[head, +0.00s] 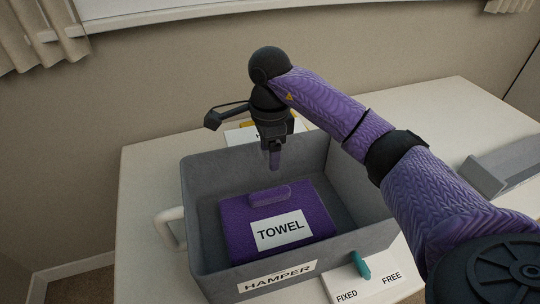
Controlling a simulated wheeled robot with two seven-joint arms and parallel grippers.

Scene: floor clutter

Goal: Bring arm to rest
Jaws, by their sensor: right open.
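My right arm (345,118) comes in from the right, clad in purple. Its gripper (275,160) points down over the back part of a grey bin labelled HAMPER (205,245). The gripper is open, with nothing seen between its fingers. A purple folded towel labelled TOWEL (240,215) lies in the hamper, below and apart from the gripper. My left gripper is not in view.
The hamper stands on a white table (145,195) against a beige wall. A teal lever (360,265) is by a plate marked FIXED and FREE (375,287). A grey tray-like object (490,172) is at the right. A white label partly shows behind the hamper.

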